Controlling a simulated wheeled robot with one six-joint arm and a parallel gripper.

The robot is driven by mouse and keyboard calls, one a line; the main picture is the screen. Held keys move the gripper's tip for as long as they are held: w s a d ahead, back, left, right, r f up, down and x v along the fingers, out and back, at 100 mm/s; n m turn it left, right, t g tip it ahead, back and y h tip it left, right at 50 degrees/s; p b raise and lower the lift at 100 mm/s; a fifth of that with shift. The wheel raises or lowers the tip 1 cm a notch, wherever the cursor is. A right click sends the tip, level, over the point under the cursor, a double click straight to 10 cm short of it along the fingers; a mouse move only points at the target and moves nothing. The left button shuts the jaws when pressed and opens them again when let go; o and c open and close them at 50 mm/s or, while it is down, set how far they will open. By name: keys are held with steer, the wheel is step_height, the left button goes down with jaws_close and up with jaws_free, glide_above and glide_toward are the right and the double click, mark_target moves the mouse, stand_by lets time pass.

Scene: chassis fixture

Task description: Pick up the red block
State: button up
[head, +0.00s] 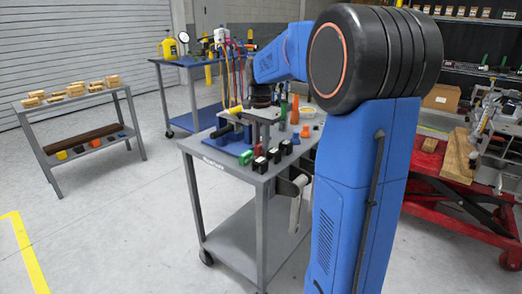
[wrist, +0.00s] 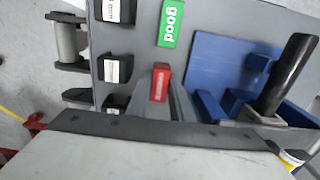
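In the head view my gripper (head: 263,137) points down over the grey cart, and the red block (head: 258,150) shows as a small patch at the fingertips. Its lower part is hard to make out, so I cannot tell whether it touches the cart top.
A green block marked "good" (wrist: 171,22) and several black labelled blocks (wrist: 116,68) stand close by. A blue fixture with a black cylinder (wrist: 288,75) is to the right in the wrist view.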

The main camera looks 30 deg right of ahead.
jaws_close()
steer(key=shift+r, duration=0.1)
step_height(320, 180, up, 18)
stand_by(0.4)
